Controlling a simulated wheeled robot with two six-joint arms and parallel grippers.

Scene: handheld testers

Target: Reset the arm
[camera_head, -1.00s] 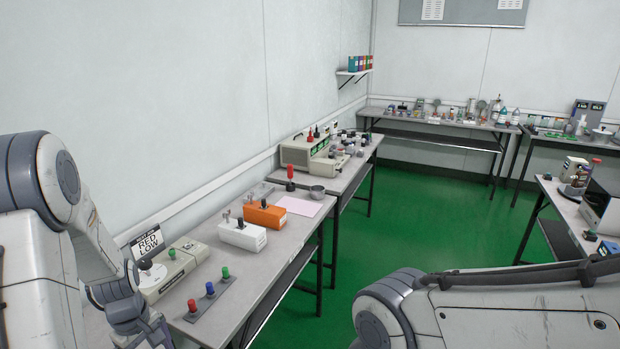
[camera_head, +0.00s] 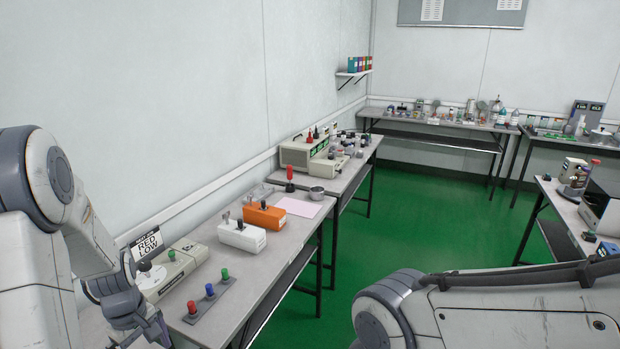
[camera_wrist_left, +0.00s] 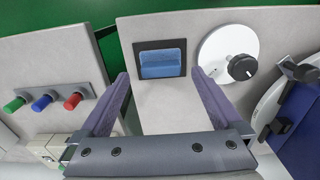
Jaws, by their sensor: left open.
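My left gripper (camera_head: 140,330) hangs at the near left end of the table, beside a beige tester (camera_head: 175,268). In the left wrist view the gripper (camera_wrist_left: 161,80) is open and empty. Its two fingers stand apart, and a blue rocker switch (camera_wrist_left: 161,63) in a black frame shows between and beyond them. A white dial with a black knob (camera_wrist_left: 241,68) is right of the fingers. I cannot tell whether the fingers touch the panel. My right arm (camera_head: 480,305) crosses the lower right of the head view; its gripper is out of view.
A grey strip with red, blue and green knobs (camera_head: 211,300) lies in front of the tester. A "RED LOW" sign (camera_head: 147,243) stands behind it. A white box (camera_head: 242,236), an orange box (camera_head: 265,216) and a pink sheet (camera_head: 299,207) are farther along the table.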

